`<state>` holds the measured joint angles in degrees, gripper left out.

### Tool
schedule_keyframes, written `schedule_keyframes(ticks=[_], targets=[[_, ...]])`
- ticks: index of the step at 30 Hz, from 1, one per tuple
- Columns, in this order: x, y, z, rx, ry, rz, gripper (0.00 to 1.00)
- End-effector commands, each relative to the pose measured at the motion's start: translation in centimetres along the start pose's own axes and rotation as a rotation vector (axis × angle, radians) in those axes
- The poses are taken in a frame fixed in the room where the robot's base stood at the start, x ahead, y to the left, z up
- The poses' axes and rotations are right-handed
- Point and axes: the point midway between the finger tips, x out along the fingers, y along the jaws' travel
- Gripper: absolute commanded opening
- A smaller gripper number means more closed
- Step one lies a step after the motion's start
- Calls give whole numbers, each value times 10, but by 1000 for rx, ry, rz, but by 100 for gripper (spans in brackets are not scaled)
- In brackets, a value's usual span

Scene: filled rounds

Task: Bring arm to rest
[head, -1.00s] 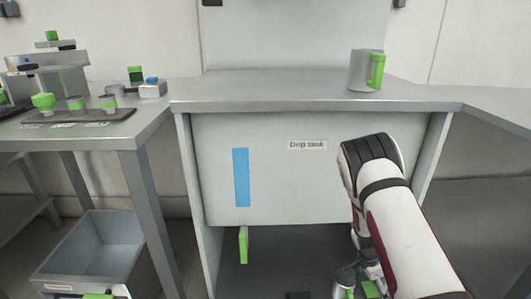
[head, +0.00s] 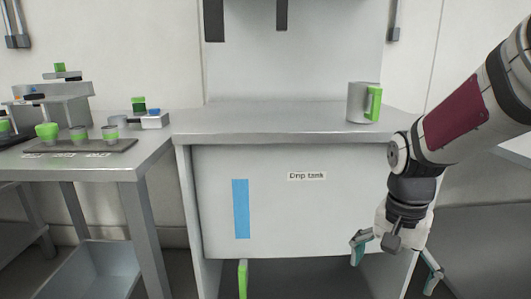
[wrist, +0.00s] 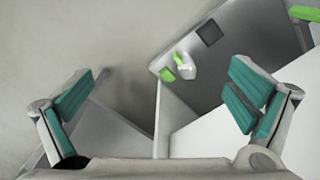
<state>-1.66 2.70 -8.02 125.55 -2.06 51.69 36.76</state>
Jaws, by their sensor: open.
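My gripper (head: 397,266) hangs at the right in the head view, in front of the right part of the cabinet labelled Drip tank (head: 290,210). Its fingers are spread wide and point downward, with nothing between them. In the wrist view my gripper (wrist: 160,105) also shows open and empty, with teal pads on both fingers. My arm comes in from the right edge, bent at the elbow above the gripper.
A grey jug with a green handle (head: 360,102) stands on the counter (head: 270,125). A side table (head: 90,172) at left holds a tray of green-topped cups (head: 78,147). A bin (head: 95,272) stands below it. A green handle (head: 242,278) sticks out under the cabinet panel.

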Motion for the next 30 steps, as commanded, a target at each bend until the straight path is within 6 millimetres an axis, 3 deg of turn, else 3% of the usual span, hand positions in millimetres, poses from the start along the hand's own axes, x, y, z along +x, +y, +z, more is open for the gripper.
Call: schedule_keyframes(ticks=[1, 6, 15, 27, 30], targets=[[-14, 8, 15, -43, 2, -14, 100], [-47, 36, 68, -205, -8, -35, 100], [-72, 91, 155, -479, -8, -47, 100], [-67, 136, 218, -690, 2, -36, 100], [-85, 133, 214, -691, 9, -40, 100]])
